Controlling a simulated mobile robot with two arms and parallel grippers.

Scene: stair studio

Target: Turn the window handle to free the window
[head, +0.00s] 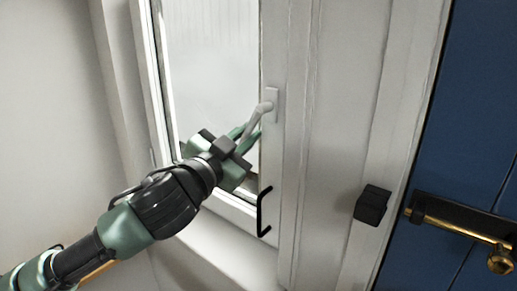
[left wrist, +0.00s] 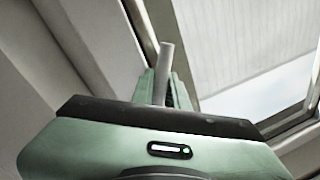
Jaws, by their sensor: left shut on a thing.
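The window handle (head: 264,109) is light grey and mounted on the white right-hand frame of the window sash. Its lever slants down and to the left from its base plate. My left gripper (head: 249,131) is shut on the lever near its lower end, reaching up from the lower left. In the left wrist view, the handle's lever (left wrist: 165,62) stands between the two green fingers (left wrist: 161,88). The window (head: 212,62) has pale glass, and its sash appears to sit in its frame. My right gripper is not in view.
A black bracket-shaped pull (head: 262,212) is on the frame below the handle. A black block (head: 372,205) sits on the white trim to the right. A pale sill (head: 215,245) runs below the window.

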